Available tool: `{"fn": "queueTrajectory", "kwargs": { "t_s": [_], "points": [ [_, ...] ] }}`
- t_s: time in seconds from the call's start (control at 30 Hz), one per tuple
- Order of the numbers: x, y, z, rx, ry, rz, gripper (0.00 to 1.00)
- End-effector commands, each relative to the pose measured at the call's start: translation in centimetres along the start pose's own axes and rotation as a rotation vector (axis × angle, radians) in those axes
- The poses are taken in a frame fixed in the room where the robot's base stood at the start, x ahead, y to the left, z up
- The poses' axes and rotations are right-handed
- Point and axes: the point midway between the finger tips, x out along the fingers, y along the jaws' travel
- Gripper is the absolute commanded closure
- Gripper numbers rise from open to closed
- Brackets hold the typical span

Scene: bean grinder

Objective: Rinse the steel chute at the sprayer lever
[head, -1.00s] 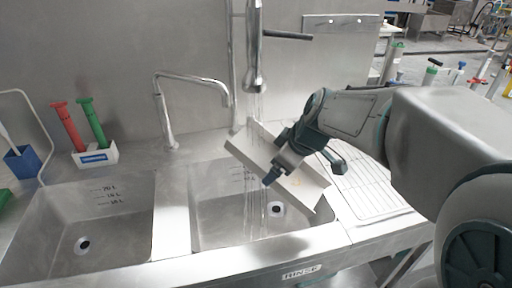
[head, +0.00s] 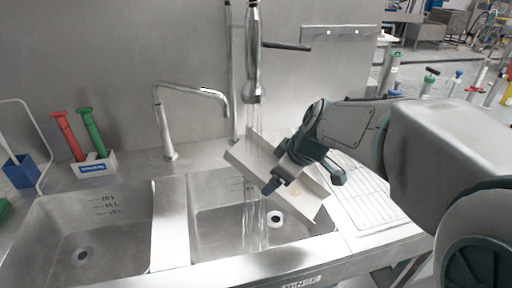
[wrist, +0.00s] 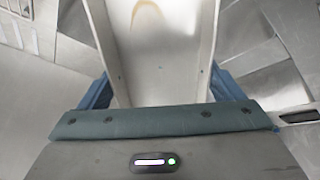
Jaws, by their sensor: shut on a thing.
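The steel chute (head: 310,188) is an open trough, held tilted over the right-hand sink basin. My gripper (head: 272,180) is shut on it. In the wrist view the chute (wrist: 165,65) lies between my two blue fingertips, with a brown stain (wrist: 150,14) inside its far part. The sprayer (head: 254,85) hangs above, and water streams (head: 255,215) fall from it past the chute's left part into the basin. The sprayer lever (head: 287,46) sticks out to the right of the sprayer. My gripper hides part of the chute.
A bent faucet (head: 165,125) stands behind the divider. The left basin (head: 75,235) is empty. A ribbed drainboard (head: 365,195) lies to the right under my arm.

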Motion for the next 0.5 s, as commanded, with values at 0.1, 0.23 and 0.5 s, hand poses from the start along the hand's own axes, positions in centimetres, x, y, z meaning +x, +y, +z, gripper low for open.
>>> {"fn": "queueTrajectory", "kwargs": {
  "t_s": [0.1,0.23,0.5],
  "points": [
    [-0.1,0.0,-0.1,0.000,0.001,0.001,0.48],
    [-0.1,0.0,0.0,0.000,0.001,0.002,0.48],
    [-2.2,-0.2,0.7,0.000,0.001,0.003,0.48]
  ]
}}
